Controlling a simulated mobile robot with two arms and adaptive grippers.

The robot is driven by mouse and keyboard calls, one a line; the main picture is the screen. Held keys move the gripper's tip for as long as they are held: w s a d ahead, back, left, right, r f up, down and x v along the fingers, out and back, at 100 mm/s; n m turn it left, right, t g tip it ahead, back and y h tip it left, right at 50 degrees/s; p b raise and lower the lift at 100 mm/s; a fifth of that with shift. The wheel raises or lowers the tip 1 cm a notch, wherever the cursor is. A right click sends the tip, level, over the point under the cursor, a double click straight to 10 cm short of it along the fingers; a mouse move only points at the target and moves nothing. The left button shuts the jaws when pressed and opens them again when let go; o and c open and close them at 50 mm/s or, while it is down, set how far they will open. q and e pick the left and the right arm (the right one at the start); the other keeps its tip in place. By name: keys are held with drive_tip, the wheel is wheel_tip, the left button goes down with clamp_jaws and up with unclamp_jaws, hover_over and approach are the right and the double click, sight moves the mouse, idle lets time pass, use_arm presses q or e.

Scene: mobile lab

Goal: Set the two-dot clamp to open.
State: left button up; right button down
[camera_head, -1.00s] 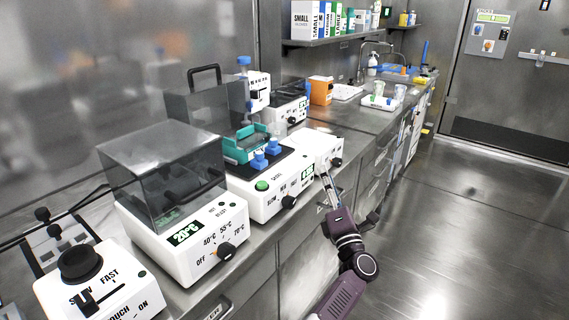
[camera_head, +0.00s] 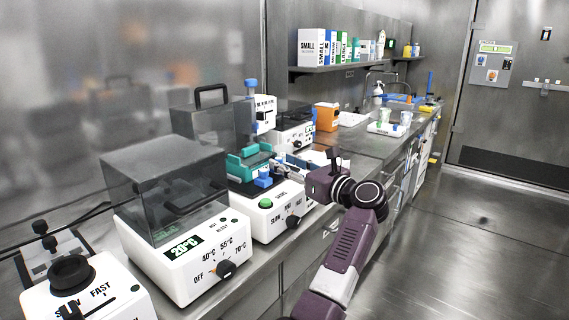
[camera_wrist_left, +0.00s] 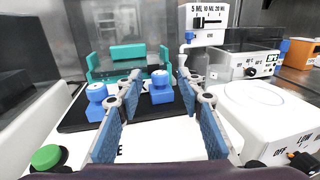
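Two blue clamps stand on the black top of a white shaker (camera_head: 267,222), in front of a teal holder (camera_head: 248,162). In the left wrist view, one blue clamp (camera_wrist_left: 97,101) is left of my left gripper (camera_wrist_left: 158,80). The other blue clamp (camera_wrist_left: 161,92) shows in the gap between its fingers. I cannot make out dots on either clamp. My left gripper is open, its fingers spread and pointing toward the clamps. In the head view, the gripper (camera_head: 287,171) is just right of the visible blue clamp (camera_head: 263,181) and hides part of the area. My right gripper is not in view.
A white heater with a dark clear lid (camera_head: 171,179) stands left of the shaker. A white round-topped device (camera_wrist_left: 258,109) is close on the right in the wrist view. A green button (camera_head: 265,203) is on the shaker's front. The floor at right is clear.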

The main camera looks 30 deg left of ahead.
use_arm(q)
drive_tip(key=shift+w+a, duration=0.1)
drive_tip(key=shift+a, duration=0.25)
clamp_jaws()
